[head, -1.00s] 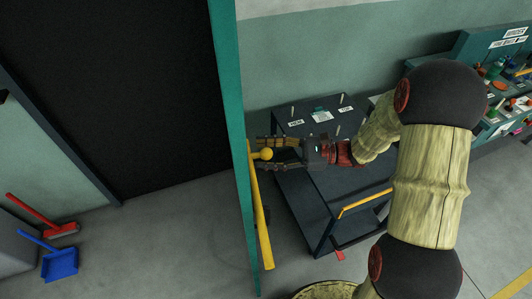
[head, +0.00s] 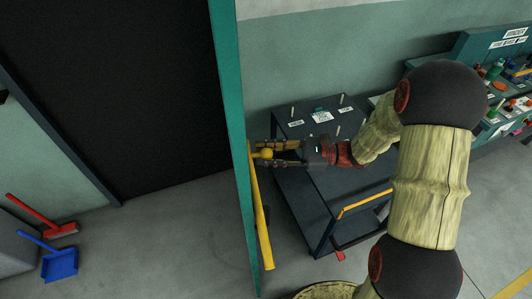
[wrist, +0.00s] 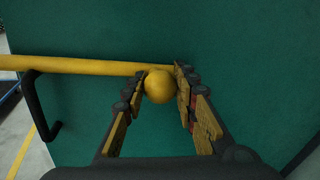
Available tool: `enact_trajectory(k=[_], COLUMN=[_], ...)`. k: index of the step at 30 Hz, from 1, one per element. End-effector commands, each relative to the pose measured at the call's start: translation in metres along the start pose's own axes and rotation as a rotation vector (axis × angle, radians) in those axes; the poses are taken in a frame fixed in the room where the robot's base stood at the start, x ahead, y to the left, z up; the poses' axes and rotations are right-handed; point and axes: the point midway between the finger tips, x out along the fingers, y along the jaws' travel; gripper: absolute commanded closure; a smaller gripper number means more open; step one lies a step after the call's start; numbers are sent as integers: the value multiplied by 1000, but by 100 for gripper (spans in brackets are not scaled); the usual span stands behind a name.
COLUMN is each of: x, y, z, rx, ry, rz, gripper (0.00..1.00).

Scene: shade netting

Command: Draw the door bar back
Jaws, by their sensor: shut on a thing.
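The yellow door bar (head: 262,220) runs along the face of the green door (head: 226,110), which stands open and is seen nearly edge-on in the head view. In the wrist view the bar (wrist: 80,65) crosses the green panel (wrist: 250,60) from the left edge to the middle. A round yellow knob (wrist: 159,86) sits at the bar's end there. My gripper (head: 264,154) is at the knob, and its fingers (wrist: 160,88) lie on either side of it, shut on it. A dark bent bracket (wrist: 40,105) shows below the bar at left.
A dark trolley (head: 330,185) with a yellow handle stands just behind my gripper. A bench (head: 500,95) with small items is at the right. A red brush (head: 60,230) and blue dustpan (head: 60,264) lie at left. The floor between is clear.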

Motion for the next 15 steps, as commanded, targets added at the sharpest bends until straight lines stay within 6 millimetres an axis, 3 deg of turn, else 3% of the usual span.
enact_trajectory(k=[10, 15], x=[0, 5], y=[-2, -28], z=[0, -4], rx=[0, -1], ry=[0, 0], rz=[0, 1], gripper=[100, 100])
